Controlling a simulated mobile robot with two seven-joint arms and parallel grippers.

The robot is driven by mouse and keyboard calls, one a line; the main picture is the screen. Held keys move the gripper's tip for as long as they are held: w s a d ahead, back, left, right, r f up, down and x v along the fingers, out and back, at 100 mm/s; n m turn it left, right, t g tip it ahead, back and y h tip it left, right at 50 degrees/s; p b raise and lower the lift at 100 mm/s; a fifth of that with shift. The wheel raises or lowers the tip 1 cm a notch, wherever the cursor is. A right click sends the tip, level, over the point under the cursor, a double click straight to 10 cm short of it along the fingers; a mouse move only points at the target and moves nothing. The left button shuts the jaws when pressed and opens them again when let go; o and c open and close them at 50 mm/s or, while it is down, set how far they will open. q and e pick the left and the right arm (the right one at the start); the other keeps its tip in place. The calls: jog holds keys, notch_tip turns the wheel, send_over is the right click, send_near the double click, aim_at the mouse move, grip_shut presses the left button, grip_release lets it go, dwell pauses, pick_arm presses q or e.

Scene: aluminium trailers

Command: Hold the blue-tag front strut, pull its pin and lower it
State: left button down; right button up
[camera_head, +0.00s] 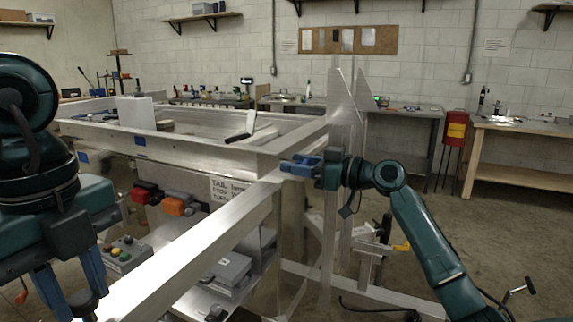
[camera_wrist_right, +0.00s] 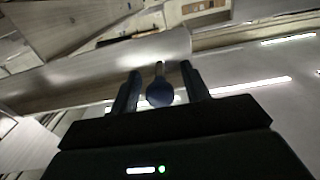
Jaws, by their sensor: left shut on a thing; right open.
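My left gripper (camera_head: 72,288) is at the lower left of the head view, its blue fingers pointing down. It is shut on a dark rounded knob (camera_head: 84,303); whether this belongs to the strut I cannot tell. My right gripper (camera_head: 292,166) is at the frame corner by the upright plates. In the right wrist view its fingers (camera_wrist_right: 163,90) are open on either side of a blue ball knob (camera_wrist_right: 160,94), apparently the pin's. I cannot tell whether they touch it. Small blue tags (camera_head: 84,157) show on the trailer's side rail.
A long aluminium beam (camera_head: 190,250) runs between my arms from lower left to the corner. A button box (camera_head: 122,256) and red and orange lamps (camera_head: 175,205) lie beside it. Upright plates (camera_head: 341,110) stand behind my right gripper. Open floor (camera_head: 480,240) lies to the right.

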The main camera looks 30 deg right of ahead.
jog(key=shift+c, duration=0.4)
grip_shut()
